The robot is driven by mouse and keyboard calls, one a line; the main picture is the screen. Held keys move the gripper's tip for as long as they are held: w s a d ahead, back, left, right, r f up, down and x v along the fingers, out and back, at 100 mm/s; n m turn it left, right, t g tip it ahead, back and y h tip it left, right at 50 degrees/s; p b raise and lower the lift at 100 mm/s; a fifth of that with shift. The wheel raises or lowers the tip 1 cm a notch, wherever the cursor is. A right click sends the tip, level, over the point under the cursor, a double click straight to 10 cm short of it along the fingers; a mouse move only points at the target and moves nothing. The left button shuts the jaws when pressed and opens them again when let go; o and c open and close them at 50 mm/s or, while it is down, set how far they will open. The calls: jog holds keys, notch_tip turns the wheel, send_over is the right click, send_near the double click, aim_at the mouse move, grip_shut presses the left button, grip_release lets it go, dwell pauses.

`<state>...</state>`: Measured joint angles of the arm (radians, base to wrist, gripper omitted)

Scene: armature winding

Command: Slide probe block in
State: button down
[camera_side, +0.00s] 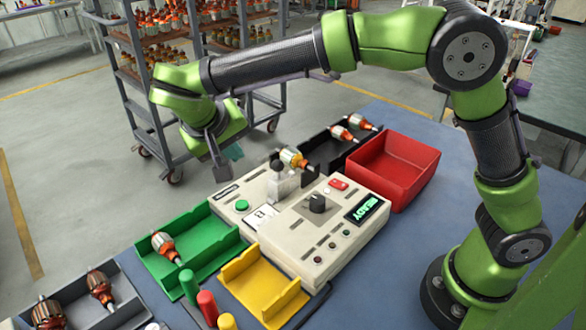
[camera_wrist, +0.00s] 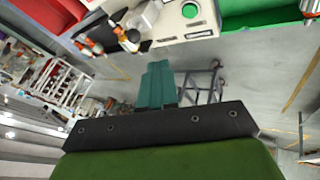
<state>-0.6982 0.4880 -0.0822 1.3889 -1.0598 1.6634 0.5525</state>
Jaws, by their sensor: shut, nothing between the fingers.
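The cream test unit (camera_side: 328,245) stands on the blue table, its green display reading READY. On its back part sits a pale grey block (camera_side: 284,186), apparently the probe block, with a black knob (camera_side: 276,163). An armature (camera_side: 293,158) with an orange and white winding rests by the block's top; whether they touch is unclear. In the wrist view the armature (camera_wrist: 122,34) and knob (camera_wrist: 134,36) show at the top left. My gripper (camera_side: 234,152) hangs behind and left of the block, apart from it. Its teal fingers (camera_wrist: 155,88) are together and empty.
A green tray (camera_side: 208,262) holding an armature and a yellow tray (camera_side: 262,290) stand left and front of the unit. A black tray (camera_side: 326,150) with two armatures and an empty red bin (camera_side: 395,165) stand behind it. Colored pegs (camera_side: 207,307) stand in front.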

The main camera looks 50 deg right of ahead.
send_near(278, 178)
jog(key=shift+w+d+f, duration=0.4)
jog(key=shift+w+f, duration=0.15)
jog(key=shift+w, duration=0.15)
jog(key=shift+w+d+f, duration=0.35)
jog(key=shift+w+f, duration=0.25)
jog(key=shift+w, duration=0.1)
jog(key=shift+d, duration=2.1)
